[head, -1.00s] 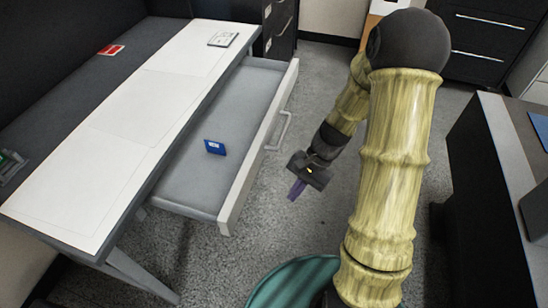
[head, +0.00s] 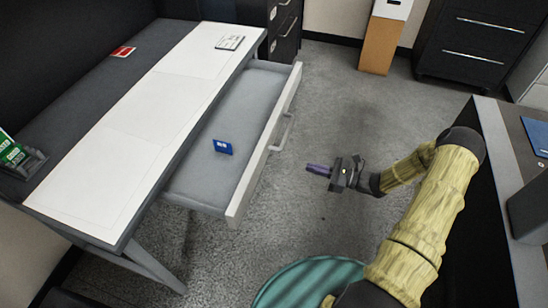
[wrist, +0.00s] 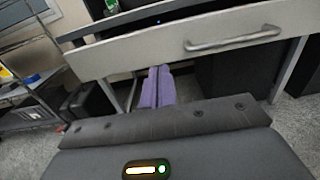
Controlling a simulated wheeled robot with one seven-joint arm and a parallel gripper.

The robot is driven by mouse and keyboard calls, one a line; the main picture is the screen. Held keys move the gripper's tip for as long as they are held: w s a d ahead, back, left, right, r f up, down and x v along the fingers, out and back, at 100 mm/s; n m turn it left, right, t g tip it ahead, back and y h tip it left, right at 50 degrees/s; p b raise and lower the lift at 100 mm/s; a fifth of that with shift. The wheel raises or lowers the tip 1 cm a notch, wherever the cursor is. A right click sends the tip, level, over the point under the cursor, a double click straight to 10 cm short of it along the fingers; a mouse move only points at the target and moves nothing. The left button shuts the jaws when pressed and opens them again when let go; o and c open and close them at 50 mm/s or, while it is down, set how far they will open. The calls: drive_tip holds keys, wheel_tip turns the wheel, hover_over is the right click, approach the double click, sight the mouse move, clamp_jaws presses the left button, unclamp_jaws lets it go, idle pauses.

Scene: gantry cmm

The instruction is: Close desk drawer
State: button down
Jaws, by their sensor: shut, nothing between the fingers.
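The desk drawer (head: 222,150) is pulled well out from under the white-topped desk (head: 150,105). A small blue item (head: 222,147) sits inside it. The drawer front carries a bar handle (head: 284,132), on the side facing my arm. My gripper (head: 312,169) is shut and empty, with its purple fingers pointing toward the drawer front and a gap of open floor between in the head view. In the wrist view the fingers (wrist: 158,88) point at the pale drawer front (wrist: 130,58), left of and below the handle (wrist: 232,40).
A dark desk (head: 500,180) stands close on the right. Black drawer cabinets (head: 465,45) and a cardboard-coloured bin (head: 381,40) stand at the back. The grey carpet (head: 340,100) between the desks is clear.

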drive_tip(key=shift+a, duration=0.25)
approach(263, 156)
drive_tip(key=x, duration=0.7)
drive_tip(key=shift+f, duration=0.1)
